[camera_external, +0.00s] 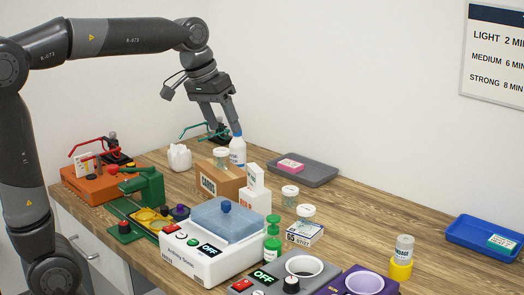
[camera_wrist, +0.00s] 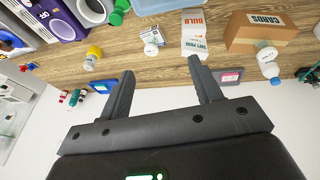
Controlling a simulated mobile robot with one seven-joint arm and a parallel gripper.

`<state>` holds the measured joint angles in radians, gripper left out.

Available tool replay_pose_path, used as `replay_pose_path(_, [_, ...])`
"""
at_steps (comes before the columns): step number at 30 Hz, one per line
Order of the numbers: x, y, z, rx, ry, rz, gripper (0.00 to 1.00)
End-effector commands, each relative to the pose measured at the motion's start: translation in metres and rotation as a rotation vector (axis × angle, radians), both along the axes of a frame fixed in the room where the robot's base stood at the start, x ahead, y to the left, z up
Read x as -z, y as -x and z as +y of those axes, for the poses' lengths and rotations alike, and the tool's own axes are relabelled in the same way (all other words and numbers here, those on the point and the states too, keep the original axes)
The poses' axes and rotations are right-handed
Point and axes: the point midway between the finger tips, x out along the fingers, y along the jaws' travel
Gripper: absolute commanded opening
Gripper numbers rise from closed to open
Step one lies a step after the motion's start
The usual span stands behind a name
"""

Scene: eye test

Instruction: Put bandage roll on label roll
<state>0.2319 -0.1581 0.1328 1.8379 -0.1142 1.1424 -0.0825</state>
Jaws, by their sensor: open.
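I cannot tell for sure which pieces are the bandage roll and the label roll. A small white cylinder with dark print (camera_external: 404,243) stands upright on or in a yellow round piece (camera_external: 400,271) at the right; the yellow piece also shows in the wrist view (camera_wrist: 94,51). Other small whitish cylinders stand on the table (camera_external: 290,197), on a small printed box (camera_external: 306,211) and on the brown CARDS box (camera_external: 221,157). My gripper (camera_external: 223,131) is open and empty above the back of the table, overlapping a blue-capped white bottle (camera_external: 238,153) in the external view; its fingers show apart in the wrist view (camera_wrist: 160,67).
A grey tray (camera_external: 318,178) holds a pink piece; a blue tray (camera_external: 461,236) holds a green-and-white box. A white machine (camera_external: 205,262), a green pump bottle (camera_external: 272,243) and grey and purple devices crowd the front. The table between the two trays is mostly clear.

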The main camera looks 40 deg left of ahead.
Motion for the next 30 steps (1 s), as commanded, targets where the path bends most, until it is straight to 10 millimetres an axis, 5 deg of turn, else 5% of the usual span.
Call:
replay_pose_path(9, [0.039, 0.114, 0.041, -0.016, -0.063, -0.106, 0.59])
replay_pose_path(15, [0.077, 0.169, 0.055, -0.021, -0.122, -0.16, 0.59])
replay_pose_path(21, [0.099, 0.193, 0.06, -0.023, -0.155, -0.186, 0.59])
replay_pose_path(30, [0.102, 0.196, 0.061, -0.023, -0.159, -0.187, 0.59])
